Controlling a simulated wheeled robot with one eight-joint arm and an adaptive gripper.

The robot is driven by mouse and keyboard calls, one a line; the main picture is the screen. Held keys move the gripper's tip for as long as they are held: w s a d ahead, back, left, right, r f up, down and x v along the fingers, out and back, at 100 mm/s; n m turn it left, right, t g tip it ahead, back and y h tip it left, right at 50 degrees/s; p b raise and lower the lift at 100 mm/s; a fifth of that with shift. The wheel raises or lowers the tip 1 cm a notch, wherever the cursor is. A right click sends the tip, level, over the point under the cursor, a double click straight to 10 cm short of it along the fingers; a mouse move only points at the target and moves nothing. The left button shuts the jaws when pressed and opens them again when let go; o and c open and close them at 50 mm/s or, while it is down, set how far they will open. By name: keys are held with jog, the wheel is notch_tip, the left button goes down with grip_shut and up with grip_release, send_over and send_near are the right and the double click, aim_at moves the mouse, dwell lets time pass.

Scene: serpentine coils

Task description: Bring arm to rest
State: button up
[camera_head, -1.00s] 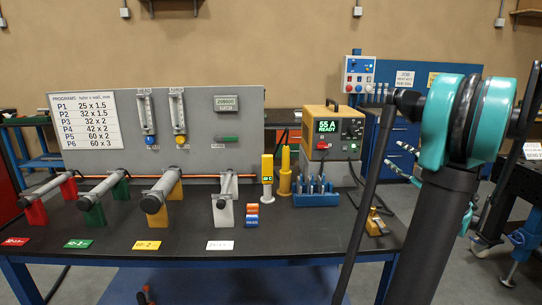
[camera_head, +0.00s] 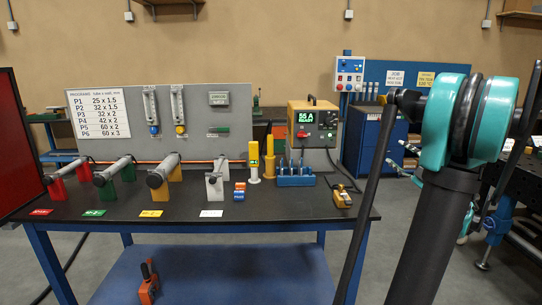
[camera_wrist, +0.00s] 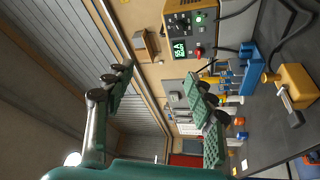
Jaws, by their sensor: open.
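My gripper (camera_wrist: 162,85) shows in the wrist view with its two green padded fingers spread wide apart and nothing between them. Past the fingers are the orange power unit (camera_wrist: 188,28), the bench tools and the wall, all apart from the fingers. In the head view my arm (camera_head: 465,125) rises at the right, with a teal joint at the top and dark links below. The gripper itself cannot be made out in the head view.
The dark workbench (camera_head: 275,213) carries several tubes on coloured stands, a gauge panel (camera_head: 105,140), the power unit (camera_head: 313,124) and a blue tool rack (camera_head: 295,180). An orange tool (camera_head: 148,285) is on the lower shelf. A red panel (camera_head: 27,140) stands at the left.

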jog(key=s+a+f+m+g+h, duration=0.4)
jog(key=s+a+f+m+h, duration=0.15)
jog(key=f+m, duration=0.3)
jog(key=s+a+f+m+g+h, duration=0.4)
jog(key=a+f+m+h, duration=0.3)
jog(key=m, duration=0.3)
jog(key=s+a+f+g+y, duration=0.5)
jog(key=s+a+f+g, duration=0.2)
jog(key=s+a+f, duration=0.6)
jog(key=s+f+n, duration=0.1)
jog(key=s+f, duration=0.1)
jog(key=s, duration=0.2)
jog(key=shift+s+a, duration=0.35)
jog(key=shift+a, duration=0.05)
